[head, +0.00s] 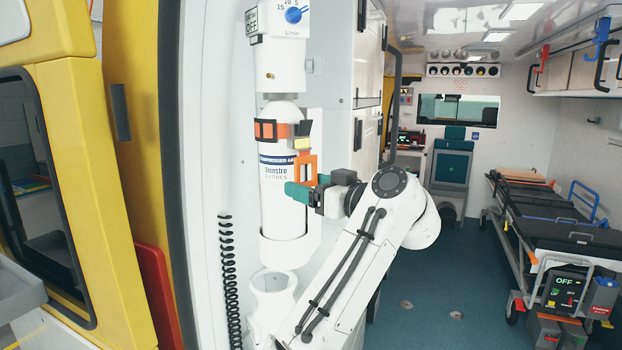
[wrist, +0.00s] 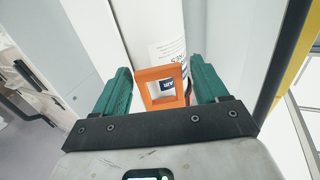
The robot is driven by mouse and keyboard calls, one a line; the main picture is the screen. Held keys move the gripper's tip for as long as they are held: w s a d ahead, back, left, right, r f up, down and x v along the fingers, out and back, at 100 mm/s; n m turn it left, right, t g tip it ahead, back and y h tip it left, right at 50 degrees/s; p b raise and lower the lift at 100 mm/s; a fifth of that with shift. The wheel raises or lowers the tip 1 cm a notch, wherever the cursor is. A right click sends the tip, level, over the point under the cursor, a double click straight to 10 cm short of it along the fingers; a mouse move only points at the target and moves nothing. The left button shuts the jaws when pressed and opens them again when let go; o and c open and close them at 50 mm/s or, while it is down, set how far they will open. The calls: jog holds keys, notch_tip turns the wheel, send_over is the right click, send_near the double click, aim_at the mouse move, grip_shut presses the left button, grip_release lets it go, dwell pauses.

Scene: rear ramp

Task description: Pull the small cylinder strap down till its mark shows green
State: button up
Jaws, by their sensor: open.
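The small white cylinder (head: 281,180) stands upright against the wall in the head view. An orange and dark strap buckle (head: 271,131) sits across its upper part. My gripper (head: 309,187) is open at the loop's lower end, with teal fingers. In the wrist view the orange loop (wrist: 160,73) stands between the two open fingers of my gripper (wrist: 160,82), with gaps on both sides. I cannot tell a green mark on the strap.
A regulator with a blue knob (head: 293,15) sits above the cylinder. A white ring-shaped holder (head: 272,298) is below it, and a black coiled cord (head: 227,270) hangs to its left. A stretcher (head: 545,215) stands at the right. The blue floor (head: 430,270) between is open.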

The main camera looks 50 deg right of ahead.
jog(key=shift+w, duration=0.1)
jog(key=shift+c, duration=0.4)
grip_shut()
notch_tip(320, 180, down, 5)
jog(key=b, duration=0.5)
jog(key=shift+f, duration=0.15)
jog(key=shift+o, duration=0.4)
grip_release()
jog(key=shift+a, duration=0.2)
jog(key=shift+d, duration=0.1)
